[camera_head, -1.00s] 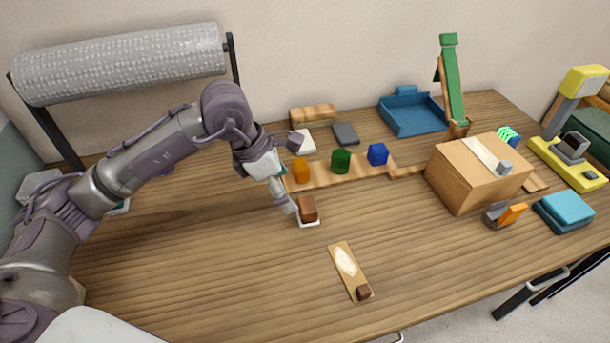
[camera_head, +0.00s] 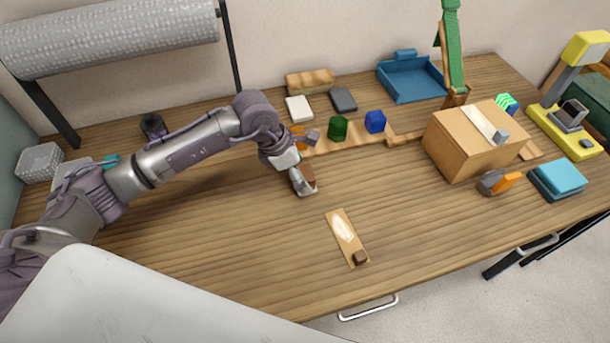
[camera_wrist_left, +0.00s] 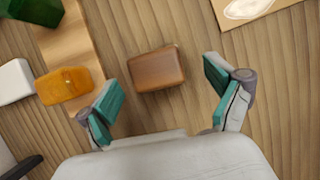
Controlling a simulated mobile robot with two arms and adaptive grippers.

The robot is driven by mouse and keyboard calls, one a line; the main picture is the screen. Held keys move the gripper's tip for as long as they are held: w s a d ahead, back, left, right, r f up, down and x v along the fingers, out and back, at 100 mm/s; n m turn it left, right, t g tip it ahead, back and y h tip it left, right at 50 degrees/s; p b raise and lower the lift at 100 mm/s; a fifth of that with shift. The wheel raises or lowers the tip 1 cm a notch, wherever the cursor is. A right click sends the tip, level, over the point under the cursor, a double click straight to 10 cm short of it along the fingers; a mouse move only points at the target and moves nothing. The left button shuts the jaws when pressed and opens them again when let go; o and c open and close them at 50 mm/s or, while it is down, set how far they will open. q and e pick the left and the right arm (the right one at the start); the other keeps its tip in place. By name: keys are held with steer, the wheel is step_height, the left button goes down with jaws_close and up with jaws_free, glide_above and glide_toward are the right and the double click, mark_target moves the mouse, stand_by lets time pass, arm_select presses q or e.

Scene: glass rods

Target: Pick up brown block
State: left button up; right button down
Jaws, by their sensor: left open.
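The brown block (camera_head: 309,174) lies on the wooden table at my left gripper (camera_head: 302,186), which partly covers it in the head view. In the left wrist view the brown block (camera_wrist_left: 156,69) sits between the spread teal fingers of my left gripper (camera_wrist_left: 161,74), with a gap on each side. The left gripper is open and holds nothing. My right gripper is not in view.
An orange block (camera_wrist_left: 66,85), a green block (camera_head: 338,128) and a blue block (camera_head: 375,121) stand on a wooden strip behind. A cardboard box (camera_head: 470,145) stands to the right.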

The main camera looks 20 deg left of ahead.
mark_target(305, 177)
arm_select(q)
steer(key=x, duration=0.3)
steer(key=shift+w+f+p, duration=0.15)
steer(key=shift+w+p, duration=0.05)
steer(key=shift+p, duration=0.1)
steer(key=shift+c, duration=0.2)
steer(key=c, duration=1.3)
